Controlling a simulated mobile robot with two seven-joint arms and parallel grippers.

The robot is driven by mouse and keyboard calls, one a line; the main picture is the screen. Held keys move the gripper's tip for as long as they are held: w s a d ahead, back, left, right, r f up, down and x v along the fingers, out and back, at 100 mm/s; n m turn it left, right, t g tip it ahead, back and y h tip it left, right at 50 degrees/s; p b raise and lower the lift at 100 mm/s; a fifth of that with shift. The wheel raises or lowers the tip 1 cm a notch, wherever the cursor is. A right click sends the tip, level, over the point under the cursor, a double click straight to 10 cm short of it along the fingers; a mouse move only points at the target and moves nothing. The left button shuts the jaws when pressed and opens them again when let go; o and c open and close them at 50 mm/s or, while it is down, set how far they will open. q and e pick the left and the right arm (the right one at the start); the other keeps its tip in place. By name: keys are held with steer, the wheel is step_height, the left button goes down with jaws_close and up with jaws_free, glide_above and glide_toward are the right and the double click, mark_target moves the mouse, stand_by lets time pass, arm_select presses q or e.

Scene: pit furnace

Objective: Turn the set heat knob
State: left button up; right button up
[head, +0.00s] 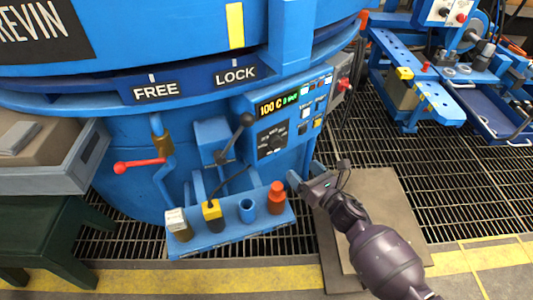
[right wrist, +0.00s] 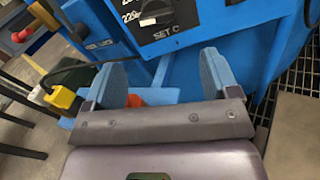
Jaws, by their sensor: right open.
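The set heat knob (head: 272,138) is a dark dial on a black plate of the blue furnace's control panel (head: 296,108), below a display reading about 100 C. In the right wrist view the knob (right wrist: 156,12) shows at the top edge, partly cut off, above the label "SET C". My right gripper (head: 303,179) is below and to the right of the knob in the head view, apart from it. Its two blue fingers (right wrist: 162,72) are spread and nothing is between them. My left gripper is not in view.
A blue shelf (head: 232,237) below the panel holds a red-capped plug (head: 276,198), a yellow plug (head: 212,212) and other parts. A black-knobbed lever (head: 235,138) stands left of the panel, and a red-handled valve (head: 140,165) farther left. Grating floor lies right.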

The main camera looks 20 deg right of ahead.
mark_target(279, 149)
arm_select(q)
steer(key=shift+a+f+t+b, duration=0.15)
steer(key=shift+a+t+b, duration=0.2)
steer(key=shift+b, duration=0.65)
arm_select(e)
steer(key=shift+x, duration=5.7)
steer(key=shift+a, duration=0.1)
steer(key=shift+s, duration=0.1)
steer(key=c, duration=0.9)
